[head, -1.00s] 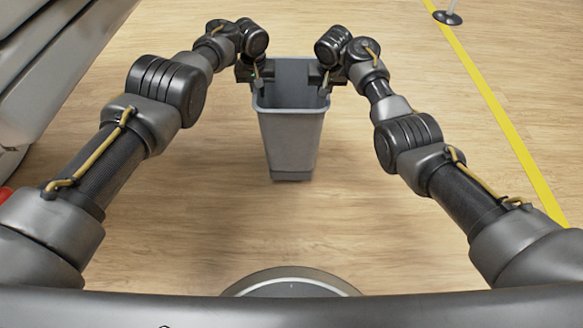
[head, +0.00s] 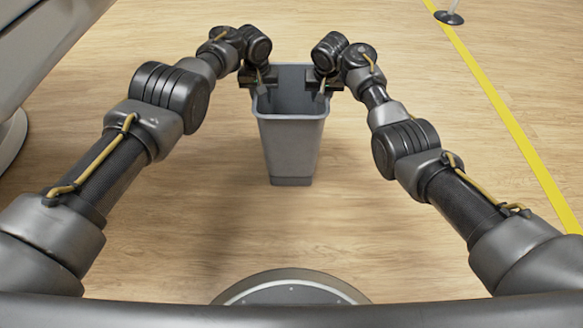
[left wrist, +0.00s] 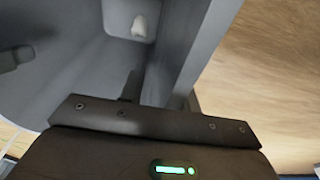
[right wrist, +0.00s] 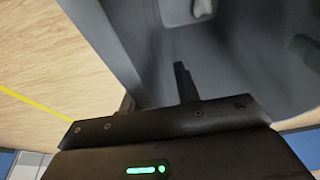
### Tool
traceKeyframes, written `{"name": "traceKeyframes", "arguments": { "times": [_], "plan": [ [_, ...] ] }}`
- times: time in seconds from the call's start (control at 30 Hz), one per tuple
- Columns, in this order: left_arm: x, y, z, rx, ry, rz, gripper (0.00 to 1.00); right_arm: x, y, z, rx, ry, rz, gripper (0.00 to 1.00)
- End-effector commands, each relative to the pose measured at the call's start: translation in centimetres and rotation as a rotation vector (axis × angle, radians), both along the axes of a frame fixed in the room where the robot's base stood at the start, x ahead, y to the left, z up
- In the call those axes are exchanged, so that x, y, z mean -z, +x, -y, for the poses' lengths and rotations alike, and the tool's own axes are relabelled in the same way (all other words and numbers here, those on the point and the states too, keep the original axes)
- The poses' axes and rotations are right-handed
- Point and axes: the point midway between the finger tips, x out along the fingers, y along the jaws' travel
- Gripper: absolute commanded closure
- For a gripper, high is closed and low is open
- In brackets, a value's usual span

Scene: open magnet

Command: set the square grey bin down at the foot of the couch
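The square grey bin (head: 290,145) is upright in front of me in the head view, with its open top toward me. My left gripper (head: 262,88) is shut on its left wall and my right gripper (head: 320,87) on its right wall, near the rim. The wrist views show each bin wall between the fingers, one finger inside. A small pale thing (left wrist: 140,27) shows inside the bin. I cannot tell whether the bin's bottom touches the floor. A pale grey structure (head: 45,45) is at the upper left; I cannot tell if it is the couch.
A rounded pale base (head: 12,140) stands at the left edge. A yellow line (head: 505,115) runs along the wood floor on the right. A post with a dark round foot (head: 449,17) stands at the top right. The floor around the bin is clear.

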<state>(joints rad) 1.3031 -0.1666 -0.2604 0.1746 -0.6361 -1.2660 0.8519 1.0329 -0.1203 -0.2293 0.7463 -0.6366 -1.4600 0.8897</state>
Motion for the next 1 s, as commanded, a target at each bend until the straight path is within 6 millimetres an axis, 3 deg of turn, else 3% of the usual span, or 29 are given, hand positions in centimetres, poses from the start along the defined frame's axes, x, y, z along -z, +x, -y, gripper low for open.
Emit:
{"name": "traceKeyframes", "arguments": {
  "times": [0.3,0.47,0.8,1.0],
  "plan": [
    [-0.1,0.1,-0.3,-0.006,0.004,-0.001,0.64,-0.1,0.0,0.3,0.006,-0.001,-0.002,0.64],
    [-1.3,0.0,-0.4,-0.006,0.004,0.001,0.64,0.0,0.0,0.4,0.007,-0.002,-0.002,0.64],
    [-7.8,-1.0,-0.4,-0.004,0.004,0.003,0.64,0.0,0.1,0.4,0.008,-0.003,-0.003,0.64],
    [-10.8,-1.5,-0.3,-0.004,0.003,0.001,0.64,0.0,0.0,0.4,0.008,-0.003,-0.003,0.64]
  ]
}}
